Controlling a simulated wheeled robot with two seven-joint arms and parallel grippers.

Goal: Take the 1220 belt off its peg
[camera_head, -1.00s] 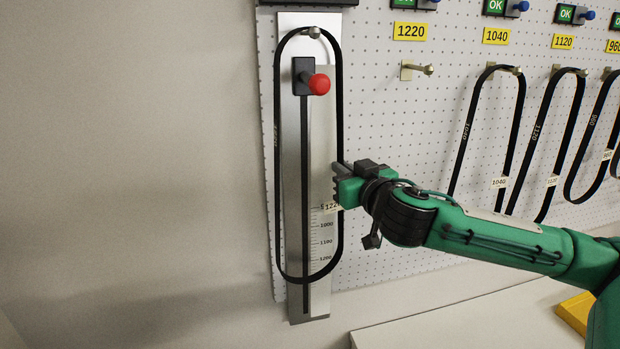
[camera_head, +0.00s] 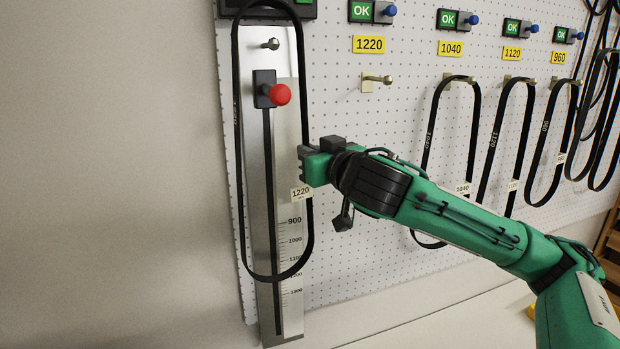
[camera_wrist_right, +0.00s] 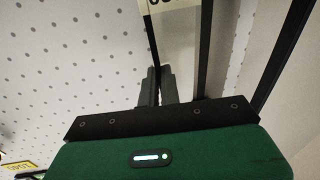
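The 1220 belt (camera_head: 237,130) is a long black loop with a white 1220 tag (camera_head: 301,193). It hangs upright in front of the measuring gauge (camera_head: 262,205). Its top rises above the gauge's upper peg (camera_head: 270,44) and overlaps the dark box above, so it does not rest on that peg. The peg shows inside the loop's outline. My right gripper (camera_head: 306,160) is shut on the belt's right strand, just above the tag. In the right wrist view its fingers (camera_wrist_right: 160,86) are close together at the black strand. My left gripper is not in view.
A red knob (camera_head: 280,95) sticks out of the gauge inside the loop's outline. The peg (camera_head: 378,80) under the yellow 1220 label (camera_head: 369,44) is empty. The 1040 belt (camera_head: 432,130) and other belts hang to the right. Plain wall lies left.

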